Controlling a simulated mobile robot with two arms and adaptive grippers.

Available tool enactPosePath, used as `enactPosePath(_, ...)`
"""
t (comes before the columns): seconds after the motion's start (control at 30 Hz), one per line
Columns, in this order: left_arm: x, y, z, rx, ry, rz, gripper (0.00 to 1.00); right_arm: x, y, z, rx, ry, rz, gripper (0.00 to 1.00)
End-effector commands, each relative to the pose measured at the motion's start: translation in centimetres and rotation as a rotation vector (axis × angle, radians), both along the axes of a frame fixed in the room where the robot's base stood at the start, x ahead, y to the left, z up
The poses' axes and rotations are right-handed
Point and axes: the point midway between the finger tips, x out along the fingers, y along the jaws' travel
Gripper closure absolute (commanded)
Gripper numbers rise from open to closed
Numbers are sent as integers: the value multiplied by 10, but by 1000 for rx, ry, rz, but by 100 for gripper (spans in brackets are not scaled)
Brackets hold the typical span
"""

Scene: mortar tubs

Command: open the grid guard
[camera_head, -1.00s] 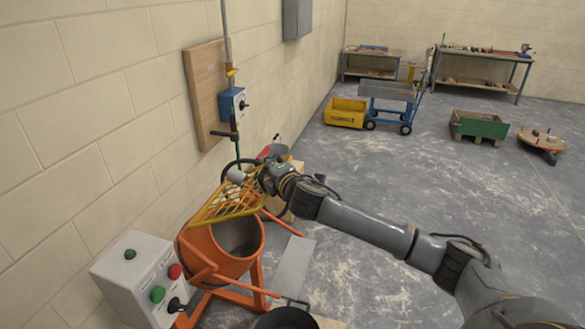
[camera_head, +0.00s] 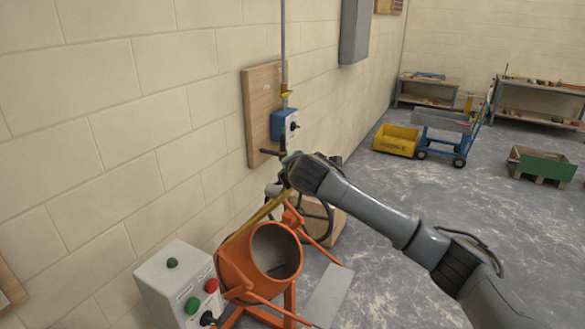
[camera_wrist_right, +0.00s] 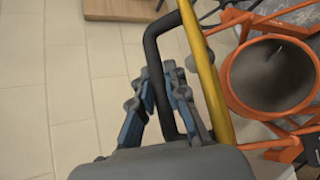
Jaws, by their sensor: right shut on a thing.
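The yellow grid guard (camera_head: 258,215) is raised on the wall side of the orange mixer drum (camera_head: 277,250). It stands steeply tilted and shows nearly edge-on in the head view. The drum mouth is uncovered. In the right wrist view, the guard's yellow bar (camera_wrist_right: 206,72) runs beside its black handle (camera_wrist_right: 151,50), with the open drum (camera_wrist_right: 270,75) to the right. My right gripper (camera_wrist_right: 160,82) is shut on the black handle. In the head view, this gripper (camera_head: 284,175) is above the drum, partly hidden by my own wrist. My left gripper is not in view.
A grey control box (camera_head: 180,285) with green and red buttons stands left of the mixer. A wooden board (camera_head: 262,112) with a blue switch box is on the wall behind. A yellow tub (camera_head: 396,140) and a blue cart (camera_head: 445,135) stand farther back.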

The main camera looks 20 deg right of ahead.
Motion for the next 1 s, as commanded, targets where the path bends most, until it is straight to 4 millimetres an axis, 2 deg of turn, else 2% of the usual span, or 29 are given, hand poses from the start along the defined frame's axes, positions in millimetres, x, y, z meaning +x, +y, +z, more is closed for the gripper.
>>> enactPosePath(0.13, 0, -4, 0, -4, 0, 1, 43, 1, 0, 3, 2, -6, 2, 100)
enactPosePath(0.17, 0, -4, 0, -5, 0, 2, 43, 1, 0, 3, 2, -7, 2, 84)
enactPosePath(0.2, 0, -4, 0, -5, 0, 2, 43, 1, 0, 3, 2, -7, 2, 76)
enactPosePath(0.53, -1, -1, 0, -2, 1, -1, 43, -1, 0, 1, 2, -3, 0, 76)
enactPosePath(0.67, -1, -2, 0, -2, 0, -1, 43, -8, 2, 5, 2, -4, 2, 76)
enactPosePath(0.77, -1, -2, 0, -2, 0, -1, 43, -21, 4, 11, 1, -5, 3, 76)
enactPosePath(1.0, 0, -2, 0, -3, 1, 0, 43, -64, 12, 30, 2, -6, 4, 76)
